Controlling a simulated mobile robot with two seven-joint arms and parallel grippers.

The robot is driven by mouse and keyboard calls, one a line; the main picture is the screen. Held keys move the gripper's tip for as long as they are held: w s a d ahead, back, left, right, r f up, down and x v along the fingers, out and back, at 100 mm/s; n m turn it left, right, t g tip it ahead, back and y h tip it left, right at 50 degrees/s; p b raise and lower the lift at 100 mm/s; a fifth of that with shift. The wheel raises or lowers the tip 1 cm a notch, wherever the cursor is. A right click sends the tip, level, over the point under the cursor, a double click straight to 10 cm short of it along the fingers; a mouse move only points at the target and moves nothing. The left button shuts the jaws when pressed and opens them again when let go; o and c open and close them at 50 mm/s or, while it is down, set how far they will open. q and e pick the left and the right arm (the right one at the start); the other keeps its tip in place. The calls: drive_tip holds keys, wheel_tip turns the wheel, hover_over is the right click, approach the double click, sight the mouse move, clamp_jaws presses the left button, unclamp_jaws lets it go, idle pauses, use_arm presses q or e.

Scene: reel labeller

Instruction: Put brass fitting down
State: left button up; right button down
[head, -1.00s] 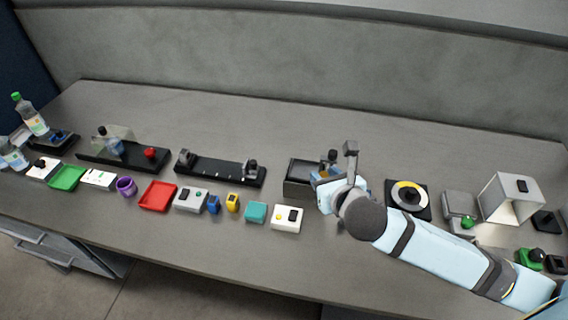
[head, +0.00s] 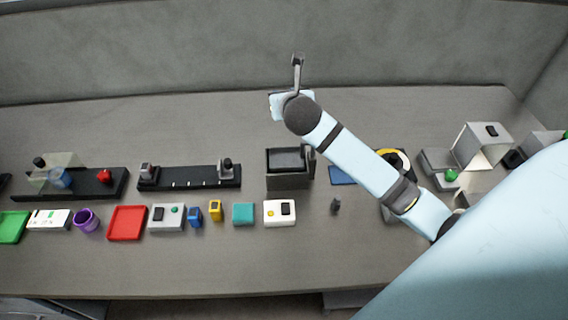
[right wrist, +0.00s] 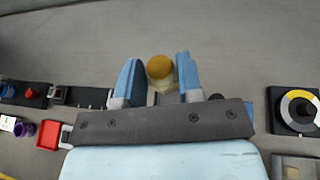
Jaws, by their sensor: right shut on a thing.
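The brass fitting (right wrist: 159,67) has a round golden top and a paler part below it. It sits between the two light-blue fingers of my right gripper (right wrist: 157,80) in the right wrist view. My right gripper is shut on it. In the head view my right gripper (head: 278,106) is over the back part of the table, beyond the dark open-topped box. The fitting is hidden or too small to make out there. My left gripper is not in view.
The dark box (head: 289,180) stands nearer than my gripper, with a blue pad (head: 342,175) to its right. A black rail fixture (head: 190,177) is to the left. A white button box (head: 279,213) and red tray (head: 127,223) lie in front. The back of the table (head: 190,125) is clear.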

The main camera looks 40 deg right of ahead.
drive_tip(key=shift+a+f+m+g+h+b, duration=0.25)
drive_tip(key=shift+f+m+g+h+b, duration=0.05)
drive_tip(key=shift+m+h+b, duration=0.45)
wheel_tip(320, 180, down, 14)
drive_tip(key=shift+s+f, duration=0.1)
drive_tip(key=shift+f+b, duration=0.3)
drive_tip(key=shift+f, duration=0.6)
wheel_tip(320, 180, down, 4)
drive_tip(key=shift+r, duration=0.2)
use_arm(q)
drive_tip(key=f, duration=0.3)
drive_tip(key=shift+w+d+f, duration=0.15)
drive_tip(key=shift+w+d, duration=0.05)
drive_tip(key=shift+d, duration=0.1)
use_arm(e)
drive_tip(key=c, duration=0.8)
unclamp_jaws()
drive_tip(key=shift+f, duration=0.1)
drive_tip(key=shift+o, duration=0.2)
